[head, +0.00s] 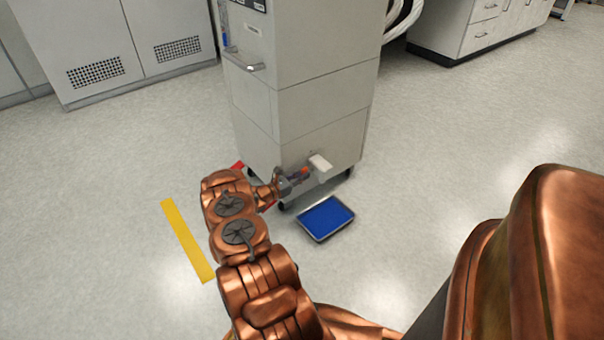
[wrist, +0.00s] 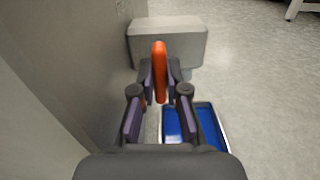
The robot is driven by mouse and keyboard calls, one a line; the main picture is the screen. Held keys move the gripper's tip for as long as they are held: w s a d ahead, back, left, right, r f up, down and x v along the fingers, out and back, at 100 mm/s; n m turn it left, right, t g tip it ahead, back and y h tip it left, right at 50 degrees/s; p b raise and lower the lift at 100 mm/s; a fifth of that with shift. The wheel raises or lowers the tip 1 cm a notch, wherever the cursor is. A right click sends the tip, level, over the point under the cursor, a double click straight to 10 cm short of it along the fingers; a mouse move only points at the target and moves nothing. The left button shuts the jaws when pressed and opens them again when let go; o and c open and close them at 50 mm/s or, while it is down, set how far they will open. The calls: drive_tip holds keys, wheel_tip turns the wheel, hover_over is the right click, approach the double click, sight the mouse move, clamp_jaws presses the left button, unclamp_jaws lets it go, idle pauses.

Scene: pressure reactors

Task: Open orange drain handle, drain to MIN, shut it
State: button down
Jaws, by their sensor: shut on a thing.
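The orange drain handle (wrist: 159,72) sits between the two fingers of my gripper (wrist: 160,88) in the wrist view, and the fingers are shut on it. In the head view the handle (head: 304,171) shows as a small orange spot low on the grey cabinet (head: 320,110), with my gripper (head: 297,178) at it. A pale block (head: 320,163) juts from the cabinet just beyond the handle; it also shows in the wrist view (wrist: 168,42). A tray (head: 317,239) with blue inside lies on the floor below. The level gauge (head: 223,22) at the cabinet's upper left is too small to read.
A yellow strip (head: 187,240) marks the floor on the left, and a red strip (head: 238,165) shows near the cabinet's base. Vented cabinets (head: 120,45) stand behind at left and drawers (head: 480,30) at back right. Floor on the right is clear.

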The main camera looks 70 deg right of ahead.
drive_tip(key=c, duration=1.2)
unclamp_jaws()
drive_tip(key=v, duration=1.2)
drive_tip(key=a+r+m+y+p, duration=0.2)
drive_tip(key=a+r+p, duration=0.4)
drive_tip(key=r, duration=0.7)
drive_tip(key=a+r+m+y+p, duration=0.25)
drive_tip(key=a+r+p, duration=0.35)
drive_tip(key=r, duration=0.7)
drive_tip(key=a+r+m+y+p, duration=0.25)
drive_tip(key=a+r+p, duration=0.35)
drive_tip(key=r, duration=0.8)
drive_tip(key=s+a+r+m+t+y+p, duration=0.1)
drive_tip(key=s+a+r+p, duration=0.4)
drive_tip(key=a+r, duration=0.5)
drive_tip(key=s+a+r+m+t+y+p, duration=0.2)
drive_tip(key=s+a+r+p, duration=0.4)
drive_tip(key=a+r, duration=0.5)
drive_tip(key=s+a+r+m+t+y+p, duration=0.1)
drive_tip(key=s+a+r+t+y+p, duration=0.3)
drive_tip(key=a, duration=1.2)
drive_tip(key=shift+s+r+m+y+p, duration=0.15)
drive_tip(key=shift+s+r+y+p, duration=0.15)
drive_tip(key=shift+r+p, duration=0.65)
drive_tip(key=shift+s+r+m+y+p, duration=0.1)
drive_tip(key=shift+s+r+y+p, duration=0.15)
drive_tip(key=shift+s+r+p, duration=0.65)
drive_tip(key=shift+w+r+m+y+p, duration=0.2)
drive_tip(key=shift+r+p, duration=0.35)
drive_tip(key=shift+r, duration=0.85)
